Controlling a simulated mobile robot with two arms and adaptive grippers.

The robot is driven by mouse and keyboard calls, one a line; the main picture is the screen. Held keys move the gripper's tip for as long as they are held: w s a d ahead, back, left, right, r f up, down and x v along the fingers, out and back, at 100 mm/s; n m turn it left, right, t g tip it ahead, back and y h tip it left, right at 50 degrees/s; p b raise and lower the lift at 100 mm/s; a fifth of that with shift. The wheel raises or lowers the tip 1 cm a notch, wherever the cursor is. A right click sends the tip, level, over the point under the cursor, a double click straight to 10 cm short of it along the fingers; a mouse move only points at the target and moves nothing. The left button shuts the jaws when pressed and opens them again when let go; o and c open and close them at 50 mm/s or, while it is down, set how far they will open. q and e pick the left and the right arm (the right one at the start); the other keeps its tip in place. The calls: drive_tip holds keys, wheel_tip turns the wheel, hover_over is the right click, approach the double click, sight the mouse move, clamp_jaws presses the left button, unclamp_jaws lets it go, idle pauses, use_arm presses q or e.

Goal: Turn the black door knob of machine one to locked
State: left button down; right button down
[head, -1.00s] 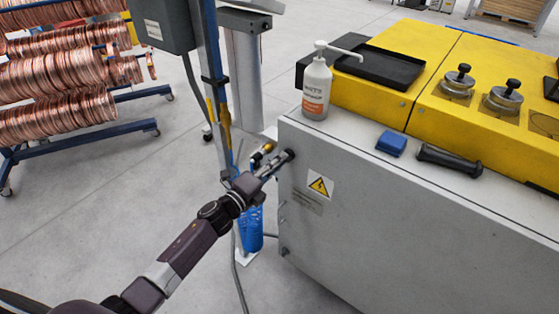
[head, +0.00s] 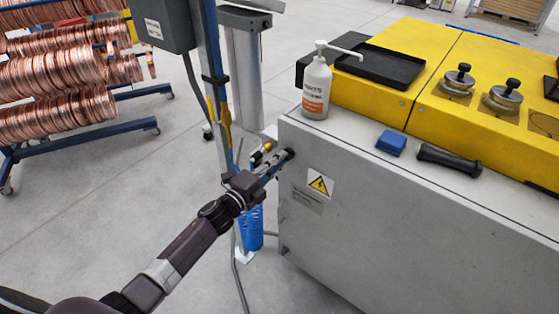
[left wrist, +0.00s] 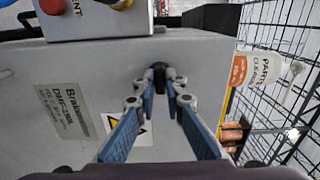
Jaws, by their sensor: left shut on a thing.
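The black door knob (head: 291,152) is on the upper left part of the grey machine cabinet (head: 400,220), close to its corner. It also shows in the left wrist view (left wrist: 158,70), at the fingertips. My left gripper (head: 284,158) reaches it from the left, shut on the knob with one finger on each side. In the left wrist view its blue-padded fingers (left wrist: 161,82) converge on the knob. The fingers partly hide the knob. No lock marking is readable. My right gripper is out of view.
A yellow warning sign (head: 320,184) is on the cabinet near the knob. A pump bottle (head: 316,90), a blue block (head: 391,143) and a black handle (head: 449,160) are on top. A post (head: 214,90) stands left of the cabinet; floor is free in front.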

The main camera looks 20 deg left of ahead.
use_arm(q)
drive_tip(key=c, duration=2)
unclamp_jaws()
drive_tip(key=shift+s, duration=0.1)
drive_tip(key=v, duration=1.1)
drive_tip(key=shift+s+a, duration=0.15)
drive_tip(key=shift+s, duration=0.25)
